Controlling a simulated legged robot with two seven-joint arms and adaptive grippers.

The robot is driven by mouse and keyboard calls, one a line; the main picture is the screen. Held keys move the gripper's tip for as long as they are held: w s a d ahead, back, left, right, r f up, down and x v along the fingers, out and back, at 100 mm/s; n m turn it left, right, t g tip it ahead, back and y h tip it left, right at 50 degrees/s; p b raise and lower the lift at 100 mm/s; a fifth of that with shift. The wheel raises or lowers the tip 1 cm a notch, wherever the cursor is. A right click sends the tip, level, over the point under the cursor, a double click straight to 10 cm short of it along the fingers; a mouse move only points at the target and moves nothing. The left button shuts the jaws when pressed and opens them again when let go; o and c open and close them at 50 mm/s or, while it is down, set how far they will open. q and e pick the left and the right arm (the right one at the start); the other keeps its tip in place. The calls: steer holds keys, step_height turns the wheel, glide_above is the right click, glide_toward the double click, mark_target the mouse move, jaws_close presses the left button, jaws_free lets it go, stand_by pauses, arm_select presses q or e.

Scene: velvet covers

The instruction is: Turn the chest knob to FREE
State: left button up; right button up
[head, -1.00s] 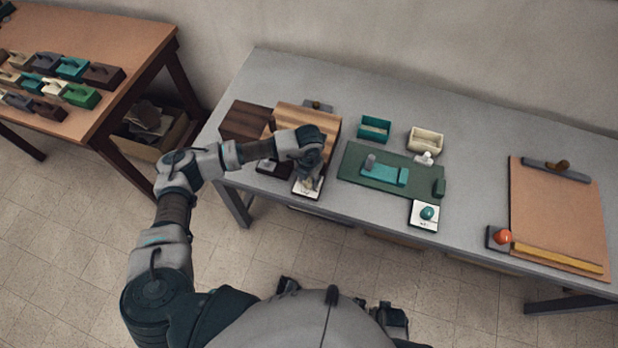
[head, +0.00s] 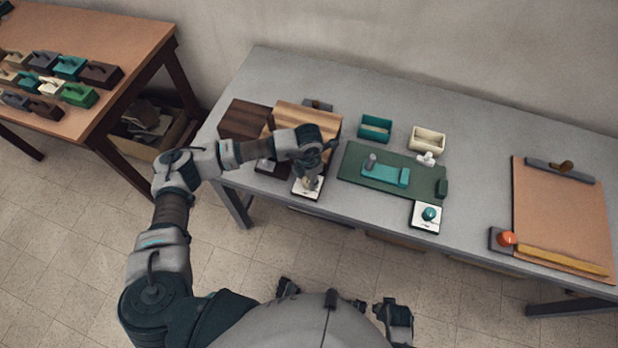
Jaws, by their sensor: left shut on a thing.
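The chest (head: 290,113) is a striped wooden box at the left of the grey table, partly hidden by my left arm. In front of it a small white plate (head: 299,193) with dark edges carries the chest knob, a pale, small thing mostly hidden by my fingers. My left gripper (head: 309,183) points down over this plate and is shut on the knob. The marks on the plate are too small to read.
A green board (head: 352,166) with a teal block, a teal-knobbed plate (head: 424,226), a teal tray (head: 375,122) and a cream tray (head: 427,136) stand to the right. A tan clipboard board (head: 560,215) lies far right. A brown table (head: 120,45) with several blocks stands left.

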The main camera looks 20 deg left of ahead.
arm_select(q)
steer(key=shift+w+r, duration=0.1)
steer(key=o, duration=0.9)
steer(key=shift+c, duration=0.2)
step_height(320, 180, up, 12)
